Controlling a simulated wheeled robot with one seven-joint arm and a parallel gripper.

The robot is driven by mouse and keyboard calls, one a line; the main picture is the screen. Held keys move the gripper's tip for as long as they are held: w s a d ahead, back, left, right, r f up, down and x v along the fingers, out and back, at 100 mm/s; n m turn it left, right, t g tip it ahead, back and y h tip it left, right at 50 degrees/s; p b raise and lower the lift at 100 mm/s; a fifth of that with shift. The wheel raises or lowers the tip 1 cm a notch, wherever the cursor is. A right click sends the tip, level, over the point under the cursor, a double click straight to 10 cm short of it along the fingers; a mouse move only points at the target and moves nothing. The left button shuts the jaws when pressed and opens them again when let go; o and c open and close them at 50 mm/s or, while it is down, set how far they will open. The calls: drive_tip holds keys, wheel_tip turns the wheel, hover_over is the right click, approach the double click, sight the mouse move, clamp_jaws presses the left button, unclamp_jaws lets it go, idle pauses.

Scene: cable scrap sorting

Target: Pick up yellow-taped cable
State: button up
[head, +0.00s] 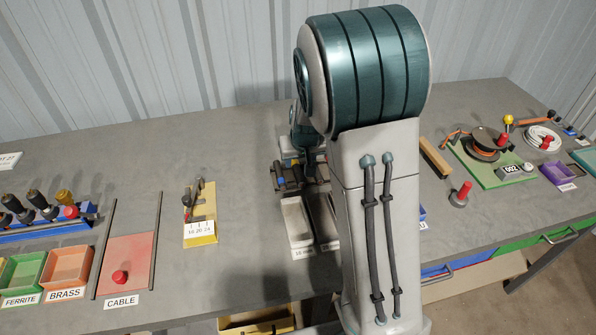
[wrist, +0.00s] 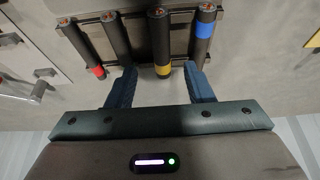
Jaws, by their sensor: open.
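The yellow-taped cable (wrist: 160,40) is a short dark piece with copper ends and a yellow band near its lower end in the wrist view. It lies on a dark rack (wrist: 180,42). My gripper (wrist: 160,72) is open, with one blue finger left and one right of the yellow band. I cannot tell its height above the cable, and I see no contact. A red-taped cable (wrist: 82,48) and a cable with no visible tape (wrist: 118,38) lie to the left. A blue-taped cable (wrist: 204,38) lies close to the right finger. In the head view my arm hides most of the rack.
Pale trays (head: 297,222) stand in front of the rack. A yellow gauge block (head: 200,215) and a red CABLE pad (head: 127,258) lie to the left. A green board with a coil (head: 490,160) is at the right. Bare grey table lies between the gauge and the pad.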

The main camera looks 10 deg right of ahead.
sight(298, 169)
drive_tip(key=x, duration=0.4)
drive_tip(key=shift+s+a+f, duration=0.1)
drive_tip(key=shift+s+f, duration=0.15)
drive_tip(key=shift+f, duration=0.1)
drive_tip(key=c, duration=1)
